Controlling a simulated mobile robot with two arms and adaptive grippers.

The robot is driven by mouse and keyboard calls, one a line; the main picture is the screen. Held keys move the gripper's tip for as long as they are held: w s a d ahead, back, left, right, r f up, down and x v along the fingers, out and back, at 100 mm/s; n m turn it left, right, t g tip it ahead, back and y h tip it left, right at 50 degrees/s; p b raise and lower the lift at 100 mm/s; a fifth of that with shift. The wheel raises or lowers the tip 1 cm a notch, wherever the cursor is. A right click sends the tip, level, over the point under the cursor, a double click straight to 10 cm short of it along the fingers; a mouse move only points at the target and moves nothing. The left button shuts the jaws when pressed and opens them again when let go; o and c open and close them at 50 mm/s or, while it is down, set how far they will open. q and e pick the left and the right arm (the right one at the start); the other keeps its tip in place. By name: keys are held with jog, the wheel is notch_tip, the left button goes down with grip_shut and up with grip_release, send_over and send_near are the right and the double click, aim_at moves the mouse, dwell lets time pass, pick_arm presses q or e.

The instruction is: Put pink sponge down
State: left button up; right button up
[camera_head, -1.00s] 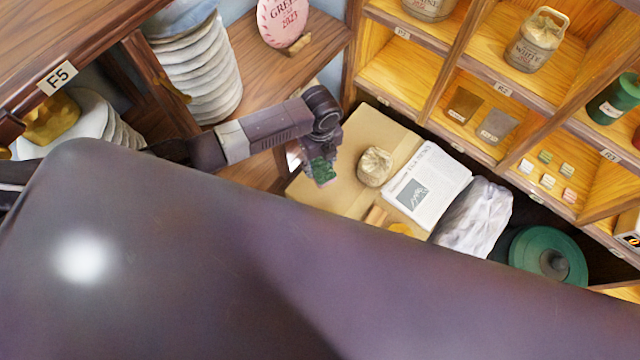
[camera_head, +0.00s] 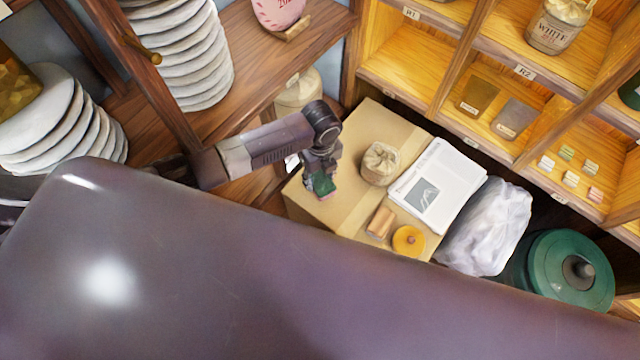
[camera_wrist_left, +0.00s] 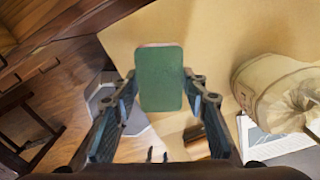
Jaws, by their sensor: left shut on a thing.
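The sponge (camera_head: 321,188) shows a green face and a thin pink edge. My left gripper (camera_head: 319,174) is shut on it, over the left part of a cardboard box top (camera_head: 350,130). In the left wrist view the sponge (camera_wrist_left: 161,80) sits upright between the two fingers, its green face toward the camera and a pink strip along its far edge. The box top shows beyond it. I cannot tell whether the sponge touches the box. My right gripper is not in view.
On the box are a tied cloth bundle (camera_head: 380,164), a newspaper (camera_head: 437,190), a wooden block (camera_head: 380,222) and a round orange object (camera_head: 408,240). A white plastic bag (camera_head: 485,228) and a green lidded container (camera_head: 570,268) stand to the right. Bare cardboard lies around the gripper.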

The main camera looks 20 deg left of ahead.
aim_at(320, 180)
pick_arm(q)
notch_tip(320, 180, down, 4)
jog(key=b, duration=0.3)
jog(key=shift+r, duration=0.15)
jog(key=shift+f, duration=0.2)
jog(key=o, duration=1.2)
jog(key=shift+r, duration=0.15)
